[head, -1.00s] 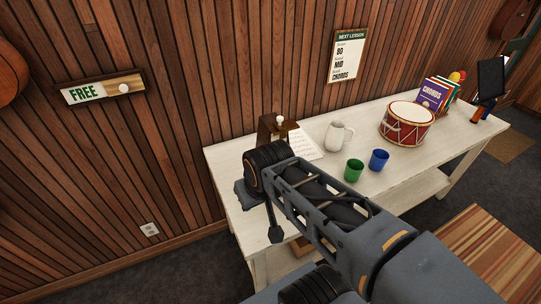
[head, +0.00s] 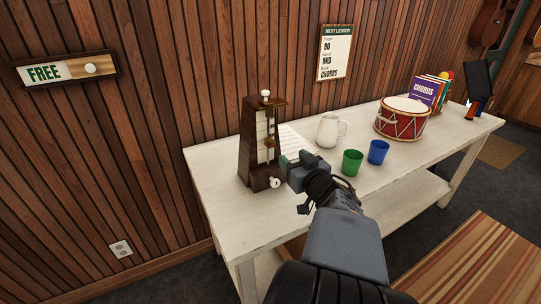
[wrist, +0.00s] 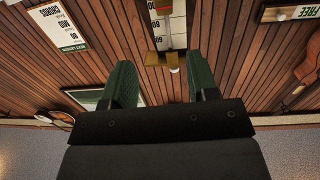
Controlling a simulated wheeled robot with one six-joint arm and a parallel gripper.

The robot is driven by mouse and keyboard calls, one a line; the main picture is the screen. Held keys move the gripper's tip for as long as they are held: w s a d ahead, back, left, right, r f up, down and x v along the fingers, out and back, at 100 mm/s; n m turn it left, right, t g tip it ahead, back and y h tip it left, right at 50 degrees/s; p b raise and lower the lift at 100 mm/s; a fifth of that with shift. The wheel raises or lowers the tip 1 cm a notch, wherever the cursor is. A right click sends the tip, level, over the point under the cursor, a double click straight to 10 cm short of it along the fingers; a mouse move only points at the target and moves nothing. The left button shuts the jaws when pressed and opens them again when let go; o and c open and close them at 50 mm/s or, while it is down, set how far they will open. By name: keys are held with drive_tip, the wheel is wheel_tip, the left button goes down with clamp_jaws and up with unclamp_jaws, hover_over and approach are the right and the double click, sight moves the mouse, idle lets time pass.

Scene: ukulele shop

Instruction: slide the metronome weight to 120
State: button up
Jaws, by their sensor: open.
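The metronome (head: 247,150) is a tall dark wooden pyramid upright at the table's left end. It has a white scale plate (head: 262,130), a brass piece at the top and a pale knob low on its side. A small brown-brass weight (head: 268,143) seems to sit about midway down the scale; I cannot read its number. My gripper (head: 292,160) is open, its green fingertips just right of the metronome's lower front. In the wrist view, which is upside down, the open gripper (wrist: 162,80) has nothing between its fingers, and the scale (wrist: 172,28) shows beyond them.
On the white table (head: 225,205), a paper sheet lies behind my gripper. A white jug (head: 328,132), green cup (head: 351,163), blue cup (head: 378,152) and red drum (head: 402,121) stand to the right. The poster (head: 338,53) reads 80, MID, CHORDS. The table's front left is clear.

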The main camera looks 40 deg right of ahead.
sight(272, 143)
drive_tip(key=shift+y, duration=0.4)
drive_tip(key=w+p, duration=0.1)
drive_tip(key=w, duration=0.3)
drive_tip(key=w+d+p, duration=0.1)
drive_tip(key=w+p, duration=0.1)
drive_tip(key=w, duration=0.2)
drive_tip(key=w+f+p, duration=0.1)
drive_tip(key=w+p, duration=0.1)
drive_tip(key=w, duration=0.3)
drive_tip(key=shift+d, duration=0.3)
drive_tip(key=shift+c, duration=0.4)
clamp_jaws()
